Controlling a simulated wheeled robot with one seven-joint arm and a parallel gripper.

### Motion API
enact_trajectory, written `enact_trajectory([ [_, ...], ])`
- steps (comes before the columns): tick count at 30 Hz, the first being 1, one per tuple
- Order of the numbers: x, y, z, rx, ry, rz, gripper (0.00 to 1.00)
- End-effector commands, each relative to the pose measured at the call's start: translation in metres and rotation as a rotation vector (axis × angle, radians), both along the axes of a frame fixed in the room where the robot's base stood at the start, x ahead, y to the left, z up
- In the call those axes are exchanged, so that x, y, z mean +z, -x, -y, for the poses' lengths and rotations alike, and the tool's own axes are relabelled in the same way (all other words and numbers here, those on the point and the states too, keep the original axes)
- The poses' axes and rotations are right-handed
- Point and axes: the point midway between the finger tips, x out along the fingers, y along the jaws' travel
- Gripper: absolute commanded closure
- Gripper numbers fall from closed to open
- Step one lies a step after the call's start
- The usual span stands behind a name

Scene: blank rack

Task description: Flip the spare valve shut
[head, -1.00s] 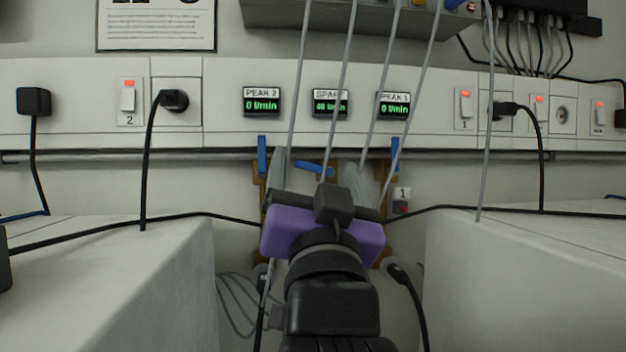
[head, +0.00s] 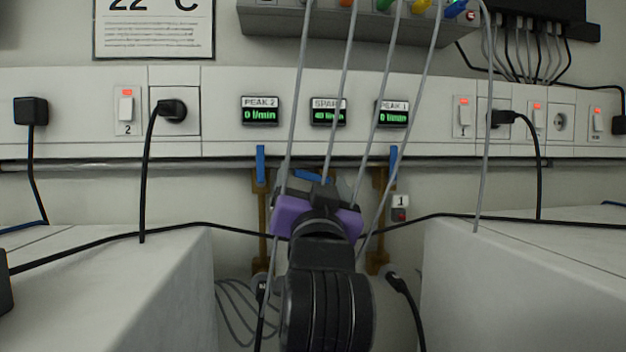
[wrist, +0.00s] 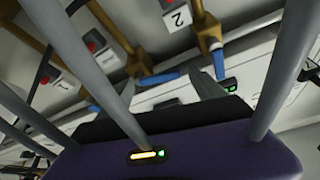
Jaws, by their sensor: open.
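The spare valve's blue handle (head: 310,176) lies nearly sideways under the SPARE display (head: 329,112); the valve body is mostly hidden behind my gripper. In the wrist view, its handle (wrist: 156,78) lies ahead of my gripper, at the end of a brown pipe. My gripper (head: 318,192), with its purple body, is open and empty in front of and just below this handle. One grey finger (wrist: 212,83) shows in the wrist view beside the handle, apart from it as far as I can tell. The SPARE display seems to read 40 l/min.
The PEAK 2 handle (head: 260,164) and PEAK 1 handle (head: 393,161) stand upright on either side; their displays read 0 l/min. Several thin grey hoses (head: 339,95) hang down around my gripper. Pale blocks (head: 110,290) stand left and right, with a gap between.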

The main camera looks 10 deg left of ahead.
Motion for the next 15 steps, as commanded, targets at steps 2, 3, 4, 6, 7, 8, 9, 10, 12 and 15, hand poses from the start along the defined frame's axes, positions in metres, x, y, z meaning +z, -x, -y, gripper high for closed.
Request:
enact_trajectory([
  [2, -0.0002, -0.0003, 0.0001, 0.0, 0.0, 0.0, 0.22],
  [3, -0.0003, -0.0002, 0.0001, 0.0, 0.0, 0.0, 0.22],
  [4, -0.0003, -0.0002, 0.0001, 0.0, 0.0, 0.0, 0.22],
  [6, -0.0002, -0.0001, 0.0001, 0.0, 0.0, 0.0, 0.26],
  [7, -0.0002, -0.0001, 0.0001, 0.0, 0.001, 0.0, 0.32],
  [8, -0.0002, -0.0001, 0.0001, 0.0, 0.001, 0.0, 0.38],
  [9, -0.0001, 0.0001, 0.0, 0.0, 0.001, 0.0, 0.45],
  [10, -0.0001, 0.0001, -0.0002, 0.0, 0.001, 0.0, 0.51],
  [12, 0.0001, 0.0004, -0.0008, 0.002, 0.001, 0.001, 0.65],
  [15, 0.0004, 0.0008, -0.0016, 0.003, 0.001, 0.001, 0.76],
])
